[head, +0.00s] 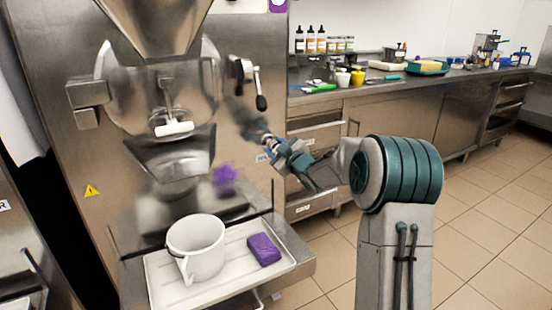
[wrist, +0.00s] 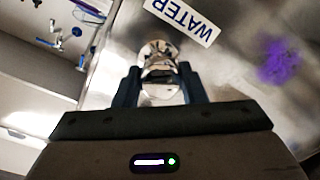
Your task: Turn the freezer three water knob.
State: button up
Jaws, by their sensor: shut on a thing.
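The shiny chrome water knob (wrist: 158,60) sits on the freezer's steel front (head: 75,150), beside a white label reading WATER (wrist: 183,18), which looks upside down in the wrist view. My gripper (wrist: 160,82) is shut on the knob, with one dark finger on each side of it. In the head view my gripper (head: 243,118) reaches the right part of the freezer front, below a lever with a black handle (head: 261,102). The freezer's number cannot be read in these views.
Below the spout, a white tray (head: 160,291) holds a white jug (head: 196,250) and a purple sponge (head: 263,249). A steel counter (head: 400,95) with bottles and utensils runs along the back right. The tiled floor (head: 480,230) at right is clear.

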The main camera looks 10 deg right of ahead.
jog(key=n+b, duration=0.3)
jog(key=shift+a+f+n+b, duration=0.1)
jog(key=shift+f+n+b, duration=0.25)
jog(key=shift+n, duration=0.05)
jog(key=shift+r+n+b, duration=0.15)
jog(key=shift+n+b, duration=1.45)
jog(key=shift+n, duration=0.2)
jog(key=o, duration=1)
jog(key=shift+r, duration=0.1)
jog(key=shift+s, duration=0.15)
jog(key=p+v, duration=0.1)
jog(key=v, duration=0.6)
jog(key=p+v, duration=0.1)
jog(key=v, duration=0.5)
jog(key=shift+s+r, duration=0.2)
jog(key=shift+s, duration=0.15)
